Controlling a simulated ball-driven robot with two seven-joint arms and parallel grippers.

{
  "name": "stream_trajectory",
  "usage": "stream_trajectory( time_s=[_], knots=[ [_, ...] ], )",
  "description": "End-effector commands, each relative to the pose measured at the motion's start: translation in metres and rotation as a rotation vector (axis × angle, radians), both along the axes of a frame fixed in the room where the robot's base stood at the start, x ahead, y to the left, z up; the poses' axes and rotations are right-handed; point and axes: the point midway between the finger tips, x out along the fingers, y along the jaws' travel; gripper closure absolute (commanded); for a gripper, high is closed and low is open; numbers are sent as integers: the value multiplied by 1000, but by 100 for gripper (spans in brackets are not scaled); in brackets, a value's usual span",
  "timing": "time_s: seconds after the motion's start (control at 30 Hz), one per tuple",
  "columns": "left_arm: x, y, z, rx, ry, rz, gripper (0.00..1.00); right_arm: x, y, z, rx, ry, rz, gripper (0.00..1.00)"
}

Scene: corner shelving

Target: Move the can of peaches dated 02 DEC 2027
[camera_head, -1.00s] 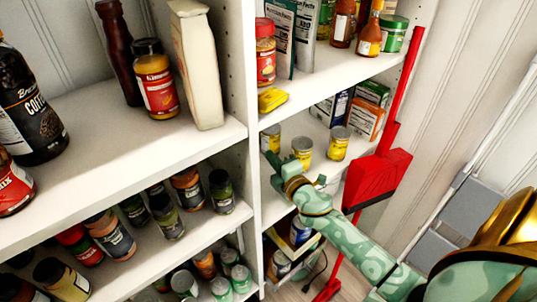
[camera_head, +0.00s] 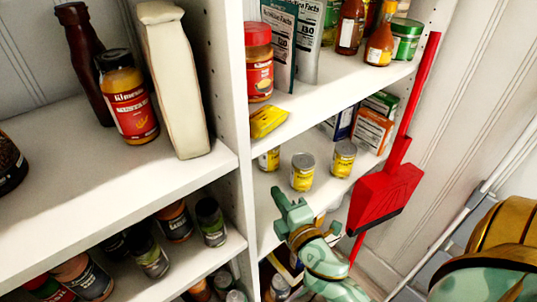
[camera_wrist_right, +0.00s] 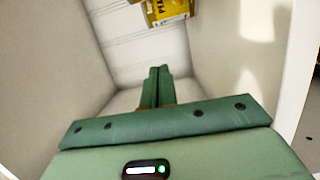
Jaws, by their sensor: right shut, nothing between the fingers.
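Three small cans with yellow labels and grey lids stand upright on the middle right shelf: a left can (camera_head: 270,159), a middle can (camera_head: 303,173) and a right can (camera_head: 343,159). Their dates are too small to read. A yellow can (camera_wrist_right: 165,12) with the letters "PEA" shows at the top of the right wrist view, beyond the fingers and cut off by the edge. My right gripper (camera_head: 281,196) is shut and empty. It appears below and in front of the middle can, apart from it. Its fingers (camera_wrist_right: 157,86) lie together in the wrist view. My left gripper is out of view.
A yellow packet (camera_head: 268,121) lies on the shelf above, beside a red-lidded jar (camera_head: 259,70). Boxes (camera_head: 372,130) stand behind the right can. A red dustpan (camera_head: 385,195) hangs at the shelf's right. A white upright panel (camera_head: 236,110) borders the left.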

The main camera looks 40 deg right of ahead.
Motion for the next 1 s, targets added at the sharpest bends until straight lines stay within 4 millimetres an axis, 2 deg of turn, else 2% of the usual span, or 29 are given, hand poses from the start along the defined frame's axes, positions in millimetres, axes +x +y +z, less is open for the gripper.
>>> stream_trajectory(
  time_s=[0.17, 0.3, 0.6, 0.8, 1.0],
  knots=[
    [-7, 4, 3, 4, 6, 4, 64, 15, -2, 1, -20, 2, 2, 100],
    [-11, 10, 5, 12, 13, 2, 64, 42, -7, 1, -20, 0, 2, 100],
    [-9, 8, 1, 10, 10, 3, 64, 103, -20, -1, -21, 4, 1, 100],
    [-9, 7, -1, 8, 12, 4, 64, 117, -43, -1, -21, 5, 1, 100],
    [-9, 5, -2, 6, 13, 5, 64, 121, -50, -2, -17, 5, 0, 100]
  ],
)
